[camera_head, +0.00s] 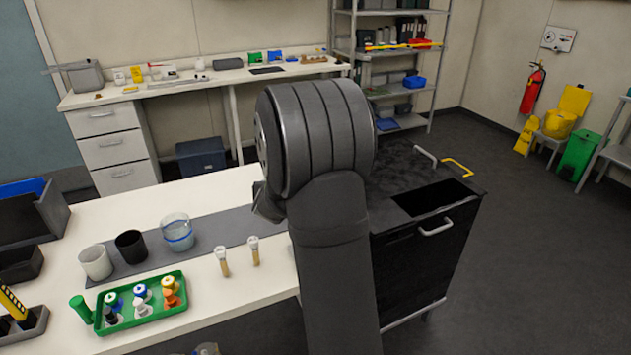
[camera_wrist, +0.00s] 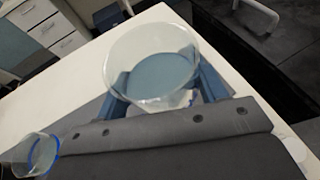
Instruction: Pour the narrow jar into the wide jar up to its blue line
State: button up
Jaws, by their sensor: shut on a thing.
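The wide jar (camera_head: 177,232) is clear with a blue line around it and stands upright on the grey mat. It also shows at the lower left of the wrist view (camera_wrist: 36,154). My gripper (camera_wrist: 165,88) is shut on a clear jar, the narrow jar (camera_wrist: 150,52), seen from above its open mouth in the wrist view. A blue-grey surface shows inside it; I cannot tell how full it is. The held jar is apart from the wide jar, to its right in the wrist view. In the head view my arm hides the jar and most of my gripper.
A black cup (camera_head: 131,247) and a white cup (camera_head: 96,262) stand left of the wide jar. A green tray (camera_head: 113,328) of small bottles and two cork-coloured vials (camera_head: 222,262) stand in front. The mat (camera_head: 218,232) is bare right of the wide jar.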

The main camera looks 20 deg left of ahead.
jog(key=s+a+f+n+y, duration=0.1)
jog(key=s+a+f, duration=0.2)
jog(key=s+a, duration=1.2)
jog(key=shift+n+g+h, duration=0.3)
jog(key=shift+n+h, duration=0.2)
jog(key=shift+n, duration=0.1)
jog(key=shift+w+a+f, duration=0.1)
jog(key=shift+w+f, duration=0.05)
jog(key=shift+f, duration=0.7)
jog(key=shift+w+a+f, duration=0.1)
jog(key=shift+w+f, duration=0.05)
jog(key=shift+f, duration=0.65)
jog(key=shift+w+a+f, duration=0.1)
jog(key=shift+w+f, duration=0.05)
jog(key=shift+f, duration=0.7)
jog(key=r+n+h, duration=0.1)
jog(key=a+r+n+h, duration=0.1)
jog(key=r, duration=0.1)
jog(key=r+n+h, duration=0.1)
jog(key=r, duration=0.1)
jog(key=shift+s+a+r+n+t, duration=0.1)
jog(key=shift+s+a+n+t, duration=0.1)
jog(key=shift+a+n+t, duration=0.2)
jog(key=shift+r, duration=0.1)
jog(key=shift+s+a+r+n+t+h, duration=0.1)
jog(key=shift+r+n+t+h, duration=0.1)
jog(key=shift+n+h, duration=0.3)
jog(key=shift+s+a+r+n+t+h, duration=0.1)
jog(key=shift+r+n+h, duration=0.05)
jog(key=shift+n+h, duration=0.35)
